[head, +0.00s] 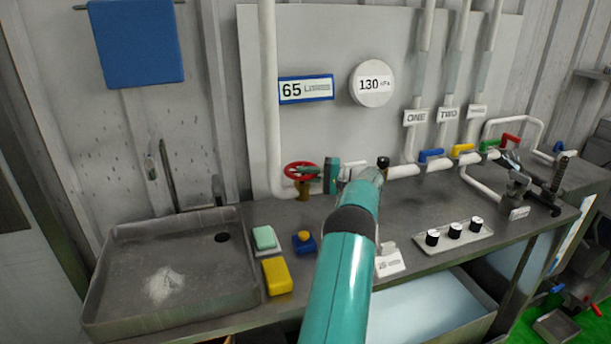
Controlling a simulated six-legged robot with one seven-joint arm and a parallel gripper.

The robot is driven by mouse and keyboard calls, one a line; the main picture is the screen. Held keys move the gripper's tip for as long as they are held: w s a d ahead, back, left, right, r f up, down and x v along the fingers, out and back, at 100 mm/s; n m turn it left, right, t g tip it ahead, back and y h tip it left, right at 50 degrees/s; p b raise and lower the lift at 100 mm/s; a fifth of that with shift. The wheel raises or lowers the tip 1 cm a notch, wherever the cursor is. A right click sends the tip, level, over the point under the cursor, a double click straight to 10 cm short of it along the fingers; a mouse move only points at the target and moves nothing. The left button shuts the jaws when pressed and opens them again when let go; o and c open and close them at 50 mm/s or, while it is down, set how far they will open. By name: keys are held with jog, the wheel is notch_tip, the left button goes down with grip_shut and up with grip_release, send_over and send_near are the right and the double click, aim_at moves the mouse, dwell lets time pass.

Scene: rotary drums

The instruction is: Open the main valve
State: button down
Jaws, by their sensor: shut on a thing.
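A red round valve wheel (299,170) sits on a brass-coloured stem at the foot of the white vertical pipe, at the back of the metal bench. I take it for the main valve. My teal arm reaches in from the bottom of the picture. My gripper (322,173) is at the wheel's right side, shut on its rim as far as I can see. The fingertips are small here and partly cover the right edge of the wheel.
A panel reads 65 (306,89); a round gauge (373,84) reads 130. Blue (430,155), yellow (462,149) and green (489,145) handles line the pipes at right. A sink (100,300) is at left; a sponge (277,276) and black knobs (455,231) are on the bench.

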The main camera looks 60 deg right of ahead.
jog(key=shift+d+n+g+y, duration=0.15)
jog(key=shift+n+g+y, duration=0.15)
jog(key=shift+n+y, duration=0.45)
jog(key=c, duration=1.4)
grip_release()
jog(key=shift+o, duration=0.2)
jog(key=shift+s, duration=0.15)
